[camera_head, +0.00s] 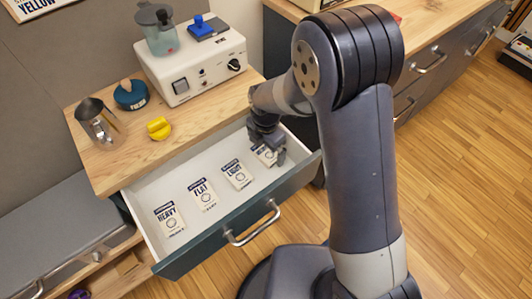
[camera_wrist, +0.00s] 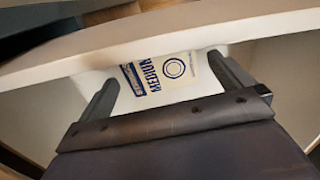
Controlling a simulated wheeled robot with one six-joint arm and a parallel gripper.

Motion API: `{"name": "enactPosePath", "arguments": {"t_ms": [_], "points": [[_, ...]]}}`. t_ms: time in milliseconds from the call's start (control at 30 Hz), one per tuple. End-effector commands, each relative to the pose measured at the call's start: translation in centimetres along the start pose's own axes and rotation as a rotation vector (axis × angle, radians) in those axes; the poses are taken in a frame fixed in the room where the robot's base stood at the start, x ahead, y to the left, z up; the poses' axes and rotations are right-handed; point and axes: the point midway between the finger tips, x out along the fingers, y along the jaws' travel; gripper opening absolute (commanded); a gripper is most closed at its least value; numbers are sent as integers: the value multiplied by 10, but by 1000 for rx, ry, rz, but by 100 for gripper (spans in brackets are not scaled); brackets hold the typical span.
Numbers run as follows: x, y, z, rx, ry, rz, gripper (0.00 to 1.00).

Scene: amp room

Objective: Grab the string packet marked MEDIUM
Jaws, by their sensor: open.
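The string packet marked MEDIUM (camera_wrist: 158,75) is white with dark blue print and a ring mark. It lies in the drawer near a wall, and its label reads sideways in the wrist view. My gripper (camera_wrist: 168,88) is open, with one finger at each side of the packet. In the head view my gripper (camera_head: 267,150) is over the right end of the open drawer (camera_head: 210,227), and the packet (camera_head: 264,154) is partly hidden by it. I cannot tell whether the fingers touch the packet.
Packets marked LIGHT (camera_head: 237,174), FLAT (camera_head: 204,195) and HEAVY (camera_head: 169,219) lie in a row to the left in the drawer. The drawer's front has a metal handle (camera_head: 252,225).

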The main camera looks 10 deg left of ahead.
Motion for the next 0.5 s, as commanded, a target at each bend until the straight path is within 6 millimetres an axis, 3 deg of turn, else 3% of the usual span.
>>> {"name": "enactPosePath", "arguments": {"t_ms": [100,367,500], "points": [[12,0,0,0,0,-1,100],[14,0,0,0,0,0,100],[14,0,0,0,0,0,89]]}}
